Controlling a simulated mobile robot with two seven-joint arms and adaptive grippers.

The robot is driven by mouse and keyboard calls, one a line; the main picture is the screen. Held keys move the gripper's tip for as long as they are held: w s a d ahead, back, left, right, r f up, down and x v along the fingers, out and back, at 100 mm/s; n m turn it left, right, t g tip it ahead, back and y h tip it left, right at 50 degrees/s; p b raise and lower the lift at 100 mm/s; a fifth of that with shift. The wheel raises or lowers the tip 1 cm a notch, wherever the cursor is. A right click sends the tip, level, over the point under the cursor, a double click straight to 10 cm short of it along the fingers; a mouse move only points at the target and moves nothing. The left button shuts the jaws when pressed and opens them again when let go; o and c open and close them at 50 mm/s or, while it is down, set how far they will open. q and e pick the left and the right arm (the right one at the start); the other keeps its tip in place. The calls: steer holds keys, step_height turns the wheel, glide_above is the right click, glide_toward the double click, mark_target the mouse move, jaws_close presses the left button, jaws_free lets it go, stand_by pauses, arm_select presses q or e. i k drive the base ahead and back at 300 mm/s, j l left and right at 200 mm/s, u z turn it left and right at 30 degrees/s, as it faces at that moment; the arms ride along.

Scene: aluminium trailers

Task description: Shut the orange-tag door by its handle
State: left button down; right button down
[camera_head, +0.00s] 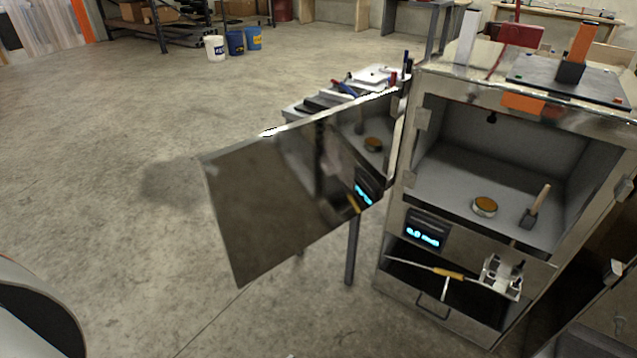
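The orange tag (522,103) is on the top front edge of a metal cabinet (395,275) at the right. Its door (265,205) is swung wide open to the left, hinged at the left side of the upper compartment. The door's shiny inner face is toward me and reflects the cabinet's contents. I cannot make out a handle on the door; its outer face is hidden. Neither of my grippers is in view.
The open compartment holds a round tin (484,207) and a small dark block with a wooden handle (535,208). Below are a lit display (424,231) and a pull handle (432,308). A cluttered bench (335,92) stands behind the door. The floor (130,190) at left is clear.

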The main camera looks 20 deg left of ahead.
mark_target(272, 194)
steer(key=j+z, duration=0.15)
steer(key=j, duration=0.35)
steer(key=k+j+z, duration=0.15)
steer(key=j, duration=0.3)
steer(key=j+z, duration=0.3)
steer(key=j, duration=0.7)
steer(key=k+j+z, duration=0.1)
steer(key=j+z, duration=0.2)
steer(key=j, duration=0.65)
